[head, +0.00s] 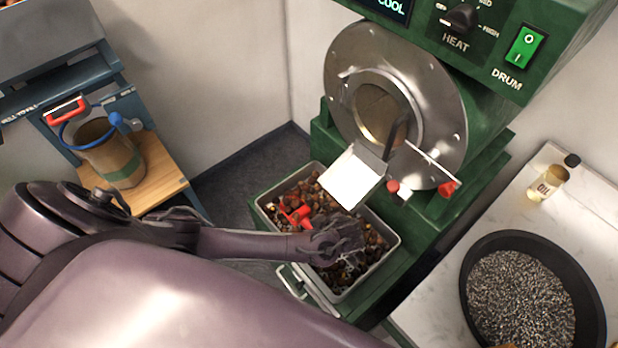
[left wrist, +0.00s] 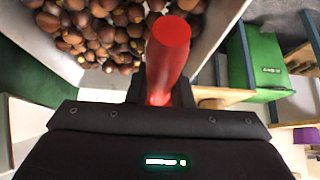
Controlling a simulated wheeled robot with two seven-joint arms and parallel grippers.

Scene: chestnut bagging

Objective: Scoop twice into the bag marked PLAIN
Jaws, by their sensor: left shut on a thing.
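My left gripper (head: 338,240) is over the tray of chestnuts in the head view. It is shut on a red handle, seen end-on between the fingers in the left wrist view (left wrist: 167,55). A red piece (head: 297,214) shows beside the gripper, low over the chestnuts. The chestnuts (left wrist: 95,35) are brown and fill much of the metal tray (head: 387,258). A brown bag with a green band (head: 118,165) stands open at the left, with a blue ring at its mouth. I cannot read PLAIN on it. My right gripper is out of view.
The green roaster (head: 485,50), with its round metal drum front (head: 440,95), stands behind the tray. A pale flap (head: 352,178) hangs above the tray. The bag rests on a wooden shelf (head: 160,165). A black pan (head: 470,275) and oil bottle (head: 547,184) are at right.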

